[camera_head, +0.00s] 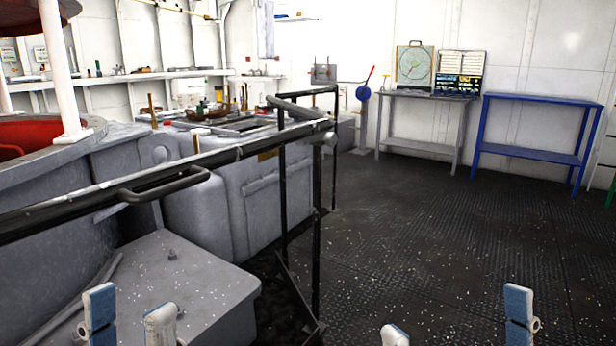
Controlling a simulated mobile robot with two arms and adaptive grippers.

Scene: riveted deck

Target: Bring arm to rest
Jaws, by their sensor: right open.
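My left gripper (130,318) shows at the bottom left edge, with its two blue-and-white fingertips a little apart and nothing seen between them. It appears in front of a grey box-like block. My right gripper (458,322) shows at the bottom right of centre, with its fingertips wide apart and empty above the dark deck. Only the fingertips of both grippers are in view; the rest of both arms is out of the picture.
A black handrail (190,165) crosses the left side, with posts near the centre. A grey block (190,280) stands at lower left. A grey table (420,146) and a blue table (530,150) stand by the far wall. The dark deck (440,240) at right is clear.

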